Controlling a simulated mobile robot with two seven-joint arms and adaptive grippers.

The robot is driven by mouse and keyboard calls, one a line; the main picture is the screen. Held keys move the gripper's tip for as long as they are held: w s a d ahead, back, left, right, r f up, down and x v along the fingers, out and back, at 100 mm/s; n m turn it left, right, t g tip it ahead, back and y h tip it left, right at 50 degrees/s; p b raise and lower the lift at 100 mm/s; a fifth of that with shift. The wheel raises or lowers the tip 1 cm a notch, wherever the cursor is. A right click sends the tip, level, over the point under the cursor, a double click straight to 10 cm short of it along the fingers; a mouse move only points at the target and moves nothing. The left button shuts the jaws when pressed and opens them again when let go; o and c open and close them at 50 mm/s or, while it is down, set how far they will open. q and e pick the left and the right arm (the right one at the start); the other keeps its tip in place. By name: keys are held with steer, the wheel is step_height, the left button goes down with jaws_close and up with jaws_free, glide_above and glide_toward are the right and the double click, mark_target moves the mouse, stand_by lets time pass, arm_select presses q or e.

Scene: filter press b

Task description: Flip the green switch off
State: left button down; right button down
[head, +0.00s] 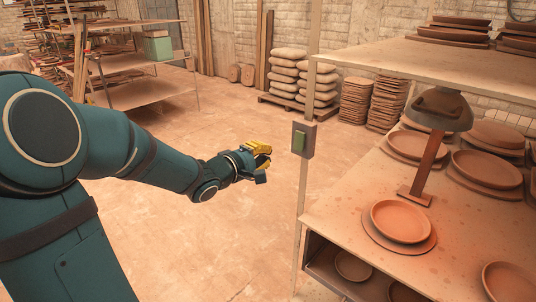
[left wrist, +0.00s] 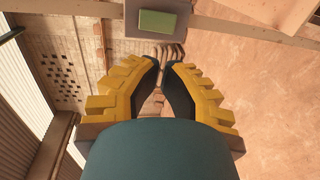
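The green switch (head: 299,142) is a green rocker on a grey box fixed to a thin post (head: 308,95), near the middle of the head view. It also shows as a green rectangle at the top of the left wrist view (left wrist: 157,21). My left gripper (head: 262,160) has yellow and dark fingers and hangs in the air to the left of the switch, apart from it. In the left wrist view its dark fingertips (left wrist: 163,68) are close together with a narrow gap between them, and nothing is held. My right gripper is not in view.
A shelf (head: 345,215) with clay plates (head: 400,221) and a tilted press-like tool (head: 432,140) stands right of the post. Stacked sacks (head: 318,84) and plate stacks are behind. A rack (head: 140,90) stands at the back left. The floor between is free.

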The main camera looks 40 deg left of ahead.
mark_target(295, 142)
arm_select(q)
steer(key=w, duration=0.4)
steer(key=w+f+b, duration=0.1)
steer(key=w, duration=0.2)
steer(key=w+d, duration=0.1)
steer(key=w, duration=0.3)
steer(key=shift+w+f+b, duration=0.3)
steer(key=shift+w+b, duration=0.05)
